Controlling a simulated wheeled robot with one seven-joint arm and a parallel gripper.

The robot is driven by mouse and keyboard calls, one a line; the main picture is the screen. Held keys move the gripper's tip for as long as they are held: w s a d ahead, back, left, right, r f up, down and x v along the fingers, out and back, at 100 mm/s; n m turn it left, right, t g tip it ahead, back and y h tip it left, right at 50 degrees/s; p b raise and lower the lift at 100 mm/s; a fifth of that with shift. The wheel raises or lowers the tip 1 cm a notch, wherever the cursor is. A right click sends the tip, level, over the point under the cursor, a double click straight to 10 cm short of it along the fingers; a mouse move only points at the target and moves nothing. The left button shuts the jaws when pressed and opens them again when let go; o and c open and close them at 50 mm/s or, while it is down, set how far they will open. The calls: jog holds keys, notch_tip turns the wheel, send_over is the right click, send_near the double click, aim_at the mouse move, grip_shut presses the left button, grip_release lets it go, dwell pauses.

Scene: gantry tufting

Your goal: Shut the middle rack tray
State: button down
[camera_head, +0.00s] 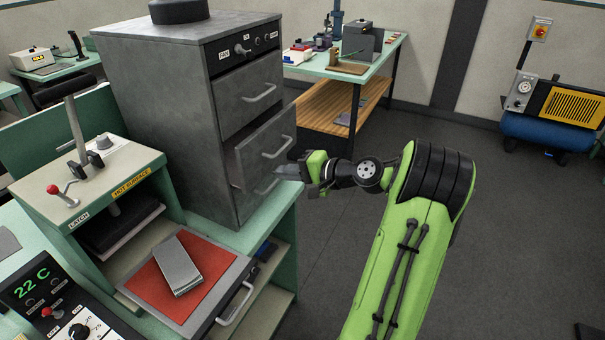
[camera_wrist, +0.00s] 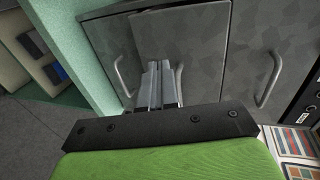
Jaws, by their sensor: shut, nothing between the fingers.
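The grey rack cabinet (camera_head: 160,100) has stacked trays with bar handles. The middle tray (camera_head: 252,160) stands out a little from the cabinet front, and its bar handle (camera_head: 279,147) is in clear view. The top tray (camera_head: 240,100) sits flush, and the bottom tray (camera_head: 252,204) is partly hidden. My gripper (camera_head: 281,172) is shut and empty, just in front of the middle tray's lower part. In the wrist view my shut fingertips (camera_wrist: 160,68) point at the tray fronts, close to a handle (camera_wrist: 179,84). I cannot tell whether they touch.
Left of the cabinet stands a press marked hot surface (camera_head: 130,187), with a red pad (camera_head: 158,290) and a grey block (camera_head: 178,266) on its pull-out. A green workbench (camera_head: 372,62) stands behind.

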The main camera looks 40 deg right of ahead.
aim_at(255, 162)
jog(key=x, duration=0.4)
jog(key=r+x, duration=0.1)
jog(key=shift+w+a+f, duration=0.1)
jog(key=shift+w+a, duration=0.1)
jog(key=shift+w, duration=0.3)
jog(key=w, duration=0.1)
jog(key=w+a+p, duration=0.1)
jog(key=w, duration=0.1)
jog(key=w+p, duration=0.1)
jog(key=shift+w+a, duration=0.3)
jog(key=shift+a, duration=0.05)
